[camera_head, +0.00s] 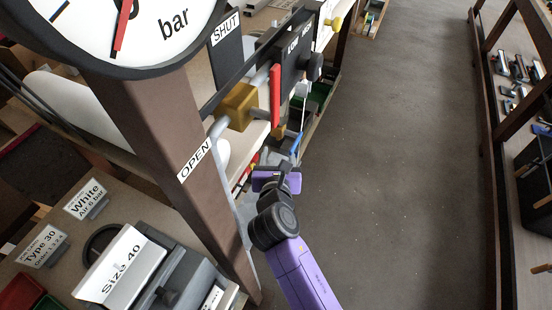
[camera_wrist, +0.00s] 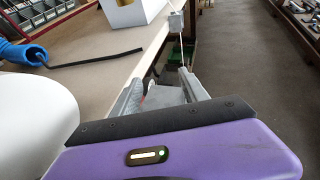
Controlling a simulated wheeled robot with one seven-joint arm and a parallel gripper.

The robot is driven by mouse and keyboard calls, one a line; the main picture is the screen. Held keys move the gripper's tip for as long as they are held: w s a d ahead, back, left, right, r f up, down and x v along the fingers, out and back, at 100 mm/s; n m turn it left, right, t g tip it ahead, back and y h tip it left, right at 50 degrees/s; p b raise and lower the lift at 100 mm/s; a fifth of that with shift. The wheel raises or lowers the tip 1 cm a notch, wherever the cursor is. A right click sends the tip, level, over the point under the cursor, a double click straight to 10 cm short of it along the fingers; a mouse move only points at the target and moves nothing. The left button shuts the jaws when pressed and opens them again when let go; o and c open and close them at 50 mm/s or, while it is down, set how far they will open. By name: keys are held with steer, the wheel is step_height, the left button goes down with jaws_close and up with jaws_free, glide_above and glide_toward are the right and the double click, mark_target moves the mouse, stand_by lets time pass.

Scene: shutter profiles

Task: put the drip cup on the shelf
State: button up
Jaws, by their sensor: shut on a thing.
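My purple gripper (camera_head: 280,160) is beside the bench edge in the head view, low and right of the brown post. In the wrist view its two grey fingers (camera_wrist: 160,88) stand apart with a grey piece (camera_wrist: 166,97) between them. I take this piece to be the drip cup, held in the fingers; its shape is mostly hidden by the gripper body. In the head view the held piece is too small and covered to make out. A wooden shelf rack (camera_head: 490,110) with small metal parts stands at the right; I cannot tell whether it is the task's shelf.
The brown post (camera_head: 150,140) with a gauge (camera_head: 120,30) stands close at the left. A brass valve (camera_head: 238,105) and red lever (camera_head: 275,95) are above my gripper. A thin cord (camera_wrist: 183,50) hangs from a grey block (camera_wrist: 176,22). The floor aisle (camera_head: 395,150) is clear.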

steer(key=shift+f, duration=0.1)
steer(key=shift+f, duration=0.15)
steer(key=o, duration=1.4)
steer(key=shift+c, duration=0.2)
steer(key=shift+r, duration=0.25)
steer(key=v, duration=1.2)
